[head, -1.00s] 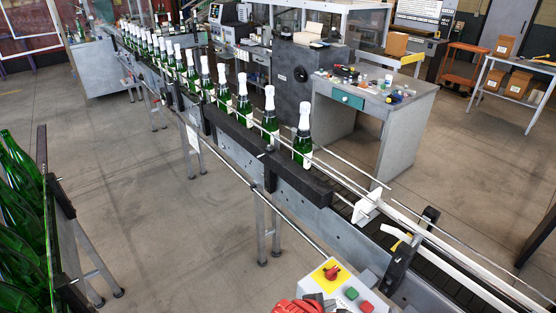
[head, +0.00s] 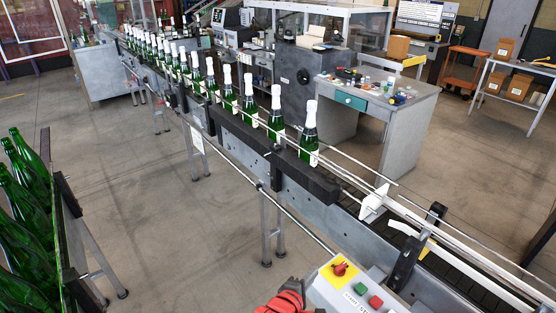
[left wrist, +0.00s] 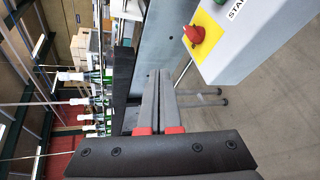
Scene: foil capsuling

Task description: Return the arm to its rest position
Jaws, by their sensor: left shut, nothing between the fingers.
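My left gripper (head: 288,295) shows only in part at the bottom edge of the head view, as red and dark pieces just left of the control box. In the left wrist view its two grey fingers (left wrist: 160,100) with red bases lie together, shut and empty. They point toward the conveyor and its bottles and touch nothing that I can see. The rest of my left arm is out of the head view. My right gripper is in neither view.
The control box (head: 352,290) with a red knob on yellow is close to my left gripper. A conveyor (head: 325,212) carries several foil-topped bottles (head: 309,135). A crate (head: 70,220) of green bottles stands at left. Floor between them is clear.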

